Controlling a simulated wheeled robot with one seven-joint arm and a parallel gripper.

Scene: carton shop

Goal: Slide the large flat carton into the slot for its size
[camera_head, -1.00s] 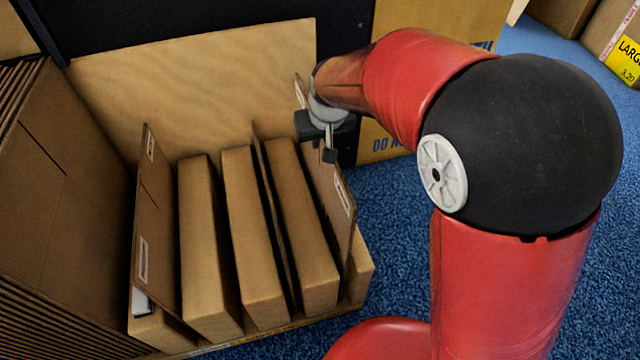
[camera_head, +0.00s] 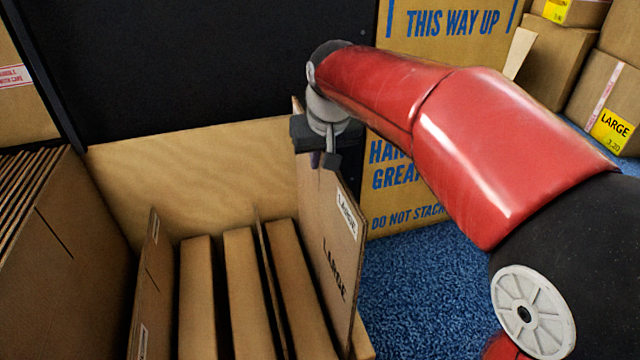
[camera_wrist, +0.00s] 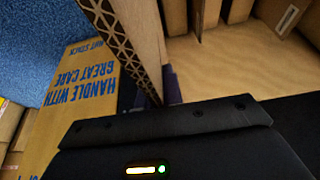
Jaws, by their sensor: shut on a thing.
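The large flat carton (camera_head: 335,255), marked LARGE, stands upright on edge at the right end of the slotted rack. My gripper (camera_head: 331,158) is shut on its top edge near the back. In the wrist view the carton's corrugated edge (camera_wrist: 128,45) runs up from between the fingers (camera_wrist: 155,88). The carton is raised above the cartons beside it; its lower end is partly out of sight, so I cannot tell how deep it sits. The wooden rack (camera_head: 200,190) has a plywood back panel. Another flat carton (camera_head: 147,270) stands at its left.
Stacked flat cartons (camera_head: 70,215) stand at left. A big printed box (camera_head: 400,185) is behind my gripper. Blue carpet (camera_head: 410,290) lies free at right.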

